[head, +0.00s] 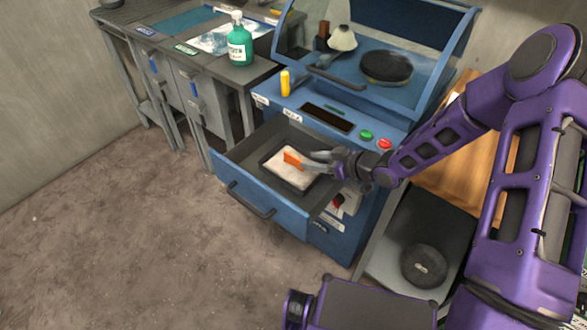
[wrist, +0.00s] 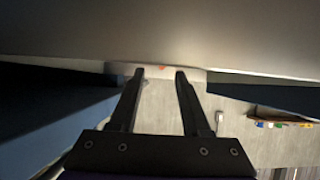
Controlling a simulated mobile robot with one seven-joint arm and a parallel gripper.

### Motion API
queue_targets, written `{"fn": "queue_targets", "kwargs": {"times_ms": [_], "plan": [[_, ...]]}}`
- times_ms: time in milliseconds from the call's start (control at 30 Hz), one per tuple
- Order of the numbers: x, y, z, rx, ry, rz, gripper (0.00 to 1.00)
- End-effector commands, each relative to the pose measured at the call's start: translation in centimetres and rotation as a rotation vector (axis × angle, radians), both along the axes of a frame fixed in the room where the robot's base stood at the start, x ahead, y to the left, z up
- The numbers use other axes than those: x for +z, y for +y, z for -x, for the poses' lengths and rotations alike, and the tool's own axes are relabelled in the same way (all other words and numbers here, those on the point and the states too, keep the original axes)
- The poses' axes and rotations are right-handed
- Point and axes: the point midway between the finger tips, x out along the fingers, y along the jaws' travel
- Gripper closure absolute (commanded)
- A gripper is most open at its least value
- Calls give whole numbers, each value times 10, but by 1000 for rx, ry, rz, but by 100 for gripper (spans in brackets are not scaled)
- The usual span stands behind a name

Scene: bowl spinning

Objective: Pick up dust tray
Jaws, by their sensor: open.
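The dust tray (head: 266,166) is a shallow dark-rimmed tray with pale contents. It lies in the open drawer (head: 236,182) of the blue machine in the head view. A small orange piece (head: 292,159) stands out at the middle of the tray. My gripper (head: 310,161) reaches in from the right, with its fingers over the tray beside the orange piece. In the wrist view my gripper (wrist: 160,72) is open, its two dark fingers apart. A pale strip with an orange spot (wrist: 162,68) shows between the fingertips. I cannot tell whether the fingers touch the tray.
A green bottle (head: 239,45) stands on the workbench at left. A dark round disc (head: 424,266) lies to the right of the drawer. The floor at left is clear.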

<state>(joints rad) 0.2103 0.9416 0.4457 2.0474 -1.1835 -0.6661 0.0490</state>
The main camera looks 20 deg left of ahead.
Motion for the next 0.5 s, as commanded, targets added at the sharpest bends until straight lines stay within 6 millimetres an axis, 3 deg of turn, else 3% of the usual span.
{"fn": "queue_targets", "kwargs": {"times_ms": [167, 500], "plan": [[-5, 10, -3, 1, 1, 1, 52], [-25, 49, -14, 0, 0, 0, 52]]}}
